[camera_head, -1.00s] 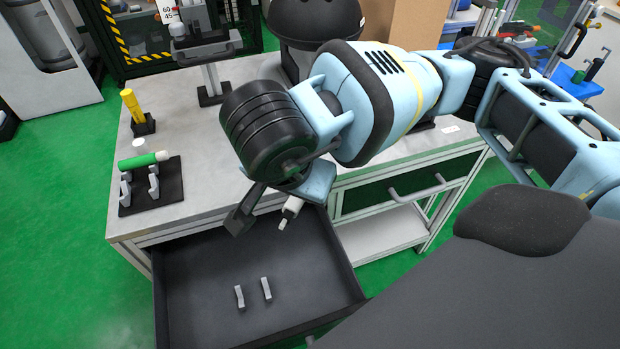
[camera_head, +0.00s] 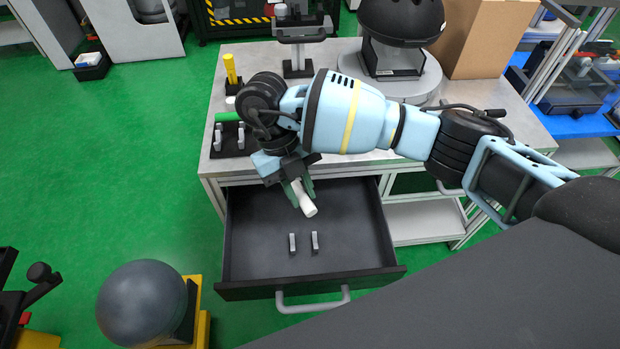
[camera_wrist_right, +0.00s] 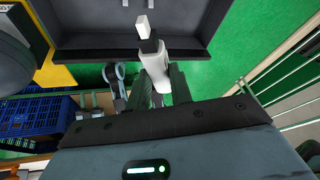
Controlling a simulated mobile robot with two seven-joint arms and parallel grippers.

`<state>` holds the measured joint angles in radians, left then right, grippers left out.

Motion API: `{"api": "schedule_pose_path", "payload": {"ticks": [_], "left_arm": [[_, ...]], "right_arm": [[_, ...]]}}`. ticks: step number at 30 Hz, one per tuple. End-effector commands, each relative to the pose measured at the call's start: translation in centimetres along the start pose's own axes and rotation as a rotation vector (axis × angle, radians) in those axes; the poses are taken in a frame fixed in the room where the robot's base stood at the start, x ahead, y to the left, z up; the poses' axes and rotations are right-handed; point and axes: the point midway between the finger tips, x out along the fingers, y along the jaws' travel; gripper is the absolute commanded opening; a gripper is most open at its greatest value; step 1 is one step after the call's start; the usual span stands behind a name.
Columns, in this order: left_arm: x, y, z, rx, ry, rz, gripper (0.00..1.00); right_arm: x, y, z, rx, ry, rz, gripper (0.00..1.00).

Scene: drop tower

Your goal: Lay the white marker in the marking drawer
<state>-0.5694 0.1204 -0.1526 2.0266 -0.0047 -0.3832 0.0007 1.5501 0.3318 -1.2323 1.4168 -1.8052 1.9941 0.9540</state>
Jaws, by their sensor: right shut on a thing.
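The white marker (camera_head: 308,206) is held between the fingers of my right gripper (camera_head: 300,190), above the back part of the open drawer. It slants downward toward the drawer's front. It also shows in the right wrist view (camera_wrist_right: 153,63), with a dark band near its far end. The marking drawer (camera_head: 262,240) is dark, pulled out from under the bench, with two small grey holders (camera_head: 292,243) standing on its floor. The marker appears clear of these holders. My left gripper is not in view.
On the bench (camera_head: 340,165) a black rack (camera_head: 228,148) with grey clips and a green marker (camera_head: 228,116) stand at the left, near a yellow marker (camera_head: 230,68). A cardboard box (camera_head: 487,40) is at the back right. A grey ball (camera_head: 142,303) is left of the drawer.

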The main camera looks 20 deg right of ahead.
Motion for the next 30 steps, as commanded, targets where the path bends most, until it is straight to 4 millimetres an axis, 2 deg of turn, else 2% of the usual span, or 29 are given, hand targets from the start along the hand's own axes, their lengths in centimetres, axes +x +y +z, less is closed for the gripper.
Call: {"api": "schedule_pose_path", "payload": {"ticks": [11,21,27,30], "left_arm": [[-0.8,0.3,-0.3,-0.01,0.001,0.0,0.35],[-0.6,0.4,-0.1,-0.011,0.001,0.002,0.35],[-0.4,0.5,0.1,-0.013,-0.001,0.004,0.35],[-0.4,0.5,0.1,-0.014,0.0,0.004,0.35]], "right_arm": [[4.1,1.2,2.2,0.748,0.116,0.284,0.05],[9.8,1.2,4.3,1.4,0.233,0.535,0.05],[12.4,0.7,5.3,1.68,0.288,0.647,0.05],[13.1,0.5,5.5,1.76,0.304,0.682,0.05]]}}
